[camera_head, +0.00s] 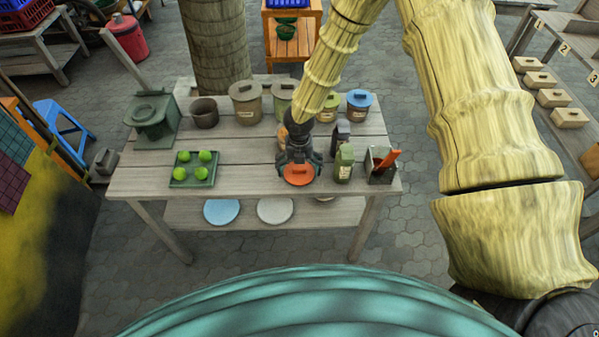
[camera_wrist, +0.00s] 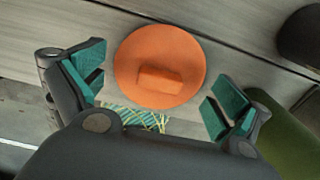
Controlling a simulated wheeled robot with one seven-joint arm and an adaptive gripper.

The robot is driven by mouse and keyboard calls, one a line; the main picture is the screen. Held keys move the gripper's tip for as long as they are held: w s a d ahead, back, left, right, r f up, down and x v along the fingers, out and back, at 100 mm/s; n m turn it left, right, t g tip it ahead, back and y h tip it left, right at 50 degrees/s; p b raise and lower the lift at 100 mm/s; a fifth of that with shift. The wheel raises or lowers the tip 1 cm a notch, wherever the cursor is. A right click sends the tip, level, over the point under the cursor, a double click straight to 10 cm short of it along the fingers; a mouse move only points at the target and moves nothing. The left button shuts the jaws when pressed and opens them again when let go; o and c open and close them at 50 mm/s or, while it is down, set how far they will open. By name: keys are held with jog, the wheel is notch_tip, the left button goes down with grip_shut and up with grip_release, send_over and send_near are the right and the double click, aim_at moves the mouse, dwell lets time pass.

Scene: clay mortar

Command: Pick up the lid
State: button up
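An orange round lid (camera_head: 298,176) with a block-shaped handle lies on the grey plank table (camera_head: 235,180), near its front edge. In the wrist view the lid (camera_wrist: 185,50) lies flat, its handle facing up. My gripper (camera_head: 299,166) is over the lid in the head view and hides part of it. In the wrist view my gripper (camera_wrist: 158,88) is open, with its teal-padded fingers wide apart on either side of the lid's near part. I see no finger touching the lid or its handle. A patterned strip (camera_wrist: 138,118) shows just below the lid.
A green bottle (camera_head: 343,165) and a dark bottle (camera_head: 340,138) stand close right of the gripper. A box with an orange item (camera_head: 382,167) is farther right. Several lidded pots, including a blue-lidded one (camera_head: 358,105), line the back. A green tray (camera_head: 194,181) with green balls is left.

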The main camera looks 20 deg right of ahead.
jog(key=c, duration=0.8)
jog(key=shift+s, duration=0.1)
jog(key=shift+c, duration=0.9)
